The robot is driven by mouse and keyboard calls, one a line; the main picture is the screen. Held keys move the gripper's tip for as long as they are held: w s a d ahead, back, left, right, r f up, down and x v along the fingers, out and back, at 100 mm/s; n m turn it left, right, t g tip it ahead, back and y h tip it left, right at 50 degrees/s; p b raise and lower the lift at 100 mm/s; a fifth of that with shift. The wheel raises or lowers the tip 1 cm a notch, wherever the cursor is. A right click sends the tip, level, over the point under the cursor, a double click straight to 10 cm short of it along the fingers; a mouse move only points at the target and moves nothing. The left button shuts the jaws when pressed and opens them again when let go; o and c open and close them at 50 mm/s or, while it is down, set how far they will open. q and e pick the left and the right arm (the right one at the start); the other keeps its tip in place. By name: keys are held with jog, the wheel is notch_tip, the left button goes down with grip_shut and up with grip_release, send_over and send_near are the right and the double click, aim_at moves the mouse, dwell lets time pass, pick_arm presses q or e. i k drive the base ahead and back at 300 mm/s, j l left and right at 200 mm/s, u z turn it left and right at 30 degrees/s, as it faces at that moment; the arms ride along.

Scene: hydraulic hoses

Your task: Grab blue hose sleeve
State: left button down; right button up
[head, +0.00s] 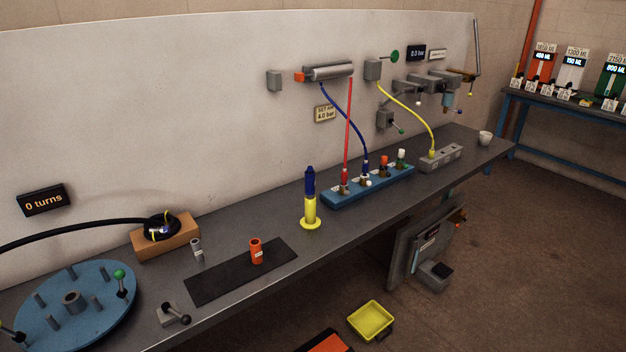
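A blue hose (345,122) hangs from the grey cylinder (328,73) on the wall panel down to the blue manifold block (385,187) on the bench. At its lower end a small dark blue sleeve (365,165) sits on a port, beside the red hose's end (345,177). Separately, a dark blue upright piece (310,182) stands on top of a yellow post with a round foot (310,212), left of the manifold. I cannot tell fine details of the sleeve at this size. Neither of my grippers is in view.
A dark mat (215,283) carries an orange cylinder (257,251); a small grey cylinder (197,248) stands behind it. A blue round plate with pegs (95,315) lies at front left. A yellow hose (412,110) runs to a grey block (440,158). A yellow bin (371,320) is on the floor.

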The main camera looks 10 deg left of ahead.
aim_at(310, 180)
jog(key=i+j+z, duration=0.2)
jog(key=i+z, duration=0.15)
jog(key=i+j+z, duration=0.25)
jog(key=z, duration=0.15)
